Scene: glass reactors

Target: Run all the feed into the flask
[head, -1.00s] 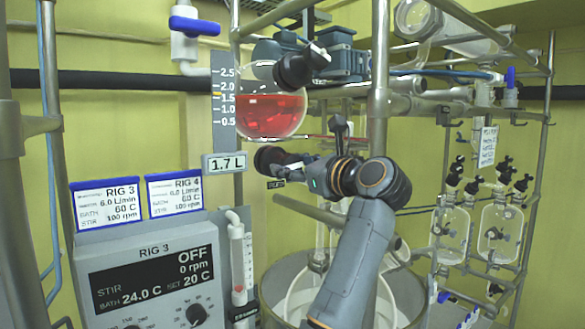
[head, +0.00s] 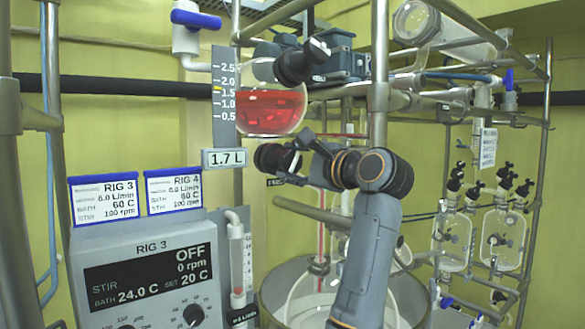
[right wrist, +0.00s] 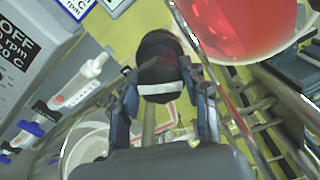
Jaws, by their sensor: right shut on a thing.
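The round glass feed vessel (head: 272,104) holds red liquid, and the plate below its scale (head: 224,100) reads 1.7 L. My right gripper (head: 283,162) is shut on a black knob (head: 268,156) just below the vessel. The right wrist view shows this knob (right wrist: 160,68) between both fingers (right wrist: 160,92). A thin red line (head: 320,238) runs down behind my right arm toward the glass flask (head: 306,300) in the metal bath (head: 270,292). My arm hides part of the flask. My left gripper is not in view.
The RIG 3 control box (head: 150,265) stands at the left and reads OFF, 0 rpm, bath 24.0 C, set 20 C. A flow tube (head: 237,262) stands next to it. Metal posts (head: 379,60) and glassware (head: 500,240) crowd the right.

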